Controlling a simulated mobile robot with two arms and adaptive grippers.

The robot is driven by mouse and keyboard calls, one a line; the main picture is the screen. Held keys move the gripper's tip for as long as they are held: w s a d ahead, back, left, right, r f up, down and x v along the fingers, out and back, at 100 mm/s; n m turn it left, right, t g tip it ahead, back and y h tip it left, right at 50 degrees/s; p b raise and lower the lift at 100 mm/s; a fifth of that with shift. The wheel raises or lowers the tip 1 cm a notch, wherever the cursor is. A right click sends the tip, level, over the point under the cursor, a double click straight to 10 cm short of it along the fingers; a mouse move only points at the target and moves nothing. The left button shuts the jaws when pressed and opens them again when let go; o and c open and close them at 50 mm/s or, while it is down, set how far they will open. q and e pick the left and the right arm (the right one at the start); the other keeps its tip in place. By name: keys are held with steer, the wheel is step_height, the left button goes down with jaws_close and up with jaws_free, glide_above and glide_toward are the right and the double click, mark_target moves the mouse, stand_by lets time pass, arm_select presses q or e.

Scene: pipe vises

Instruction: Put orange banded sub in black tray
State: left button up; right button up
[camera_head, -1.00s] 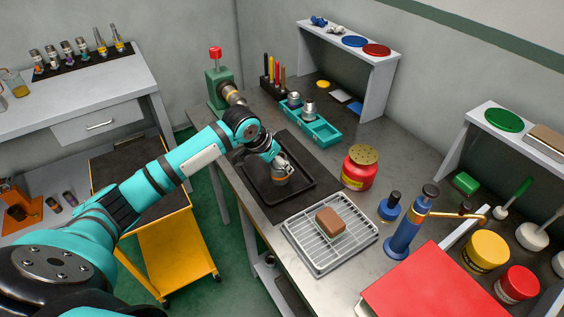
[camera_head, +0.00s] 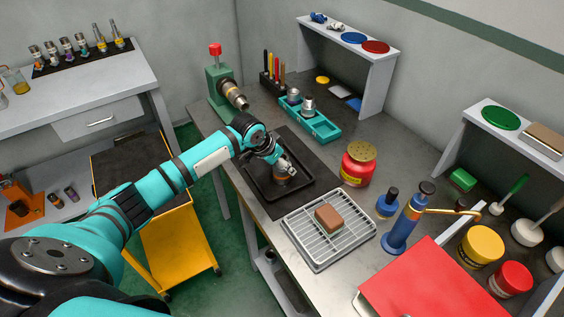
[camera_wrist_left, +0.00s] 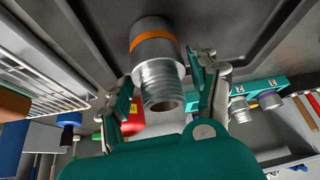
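The orange banded sub (camera_wrist_left: 155,52) is a grey metal cylinder with an orange band and a threaded end. It stands on the floor of the black tray (camera_head: 306,186), inside its rim; the sub also shows in the head view (camera_head: 281,181). My left gripper (camera_head: 284,165) is over the tray at the sub. In the left wrist view its two fingers (camera_wrist_left: 166,82) are spread on either side of the sub, with gaps visible, so it looks open. My right gripper is not in view.
A grey rack (camera_head: 340,247) with a brown block (camera_head: 328,218) stands in front of the tray. A red jar (camera_head: 358,165) is to its right. A teal holder (camera_head: 311,122) with metal parts and a green vise (camera_head: 222,92) stand behind.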

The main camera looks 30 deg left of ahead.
arm_select(q)
steer(key=shift+o, duration=0.7)
steer(key=shift+r, duration=0.25)
steer(key=b+v, duration=0.1)
steer(key=v, duration=1.1)
